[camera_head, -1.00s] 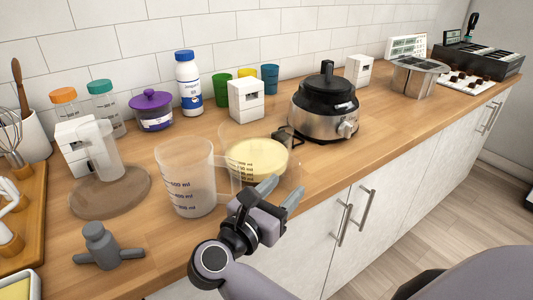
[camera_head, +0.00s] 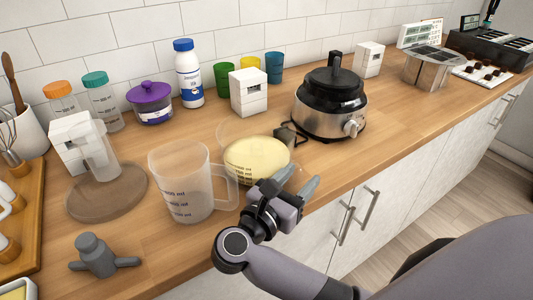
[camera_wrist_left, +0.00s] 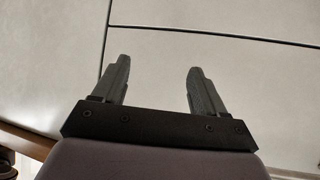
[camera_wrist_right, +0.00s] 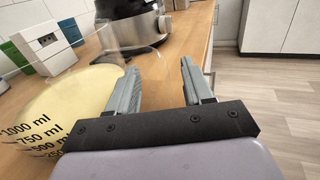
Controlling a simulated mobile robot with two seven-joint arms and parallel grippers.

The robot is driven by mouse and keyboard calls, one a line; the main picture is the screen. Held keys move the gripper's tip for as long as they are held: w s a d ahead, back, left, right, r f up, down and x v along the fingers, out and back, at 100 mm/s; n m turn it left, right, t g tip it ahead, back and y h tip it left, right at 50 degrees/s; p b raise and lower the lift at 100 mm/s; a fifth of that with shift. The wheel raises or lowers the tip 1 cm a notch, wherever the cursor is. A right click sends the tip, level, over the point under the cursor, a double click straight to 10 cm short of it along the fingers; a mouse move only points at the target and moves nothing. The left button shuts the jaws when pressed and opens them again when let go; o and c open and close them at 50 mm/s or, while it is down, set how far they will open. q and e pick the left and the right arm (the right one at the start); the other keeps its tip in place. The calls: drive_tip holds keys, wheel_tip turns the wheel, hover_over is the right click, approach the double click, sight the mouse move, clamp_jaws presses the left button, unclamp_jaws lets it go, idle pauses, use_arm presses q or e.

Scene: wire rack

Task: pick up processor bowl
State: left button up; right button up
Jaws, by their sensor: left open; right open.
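The processor bowl (camera_head: 257,162) is a clear container with pale yellow contents and printed ml marks, standing on the wooden counter. A dark handle part (camera_head: 290,134) shows at its far right side. My right gripper (camera_head: 301,178) is open and empty at the bowl's front right, near the counter edge. In the right wrist view, the bowl (camera_wrist_right: 65,105) fills the left side, and the left-hand finger of the gripper (camera_wrist_right: 160,66) is close to its clear wall; I cannot tell if they touch. My left gripper (camera_wrist_left: 160,64) is open and empty, facing pale cabinet fronts.
A clear measuring jug (camera_head: 182,182) stands just left of the bowl. A food processor base (camera_head: 330,105) with a black top stands behind right. A white box-shaped device (camera_head: 248,92) is behind the bowl. Bare counter (camera_head: 340,160) lies right of the bowl.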

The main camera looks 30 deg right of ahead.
clamp_jaws()
idle(1.4)
drive_tip(key=shift+r, duration=0.15)
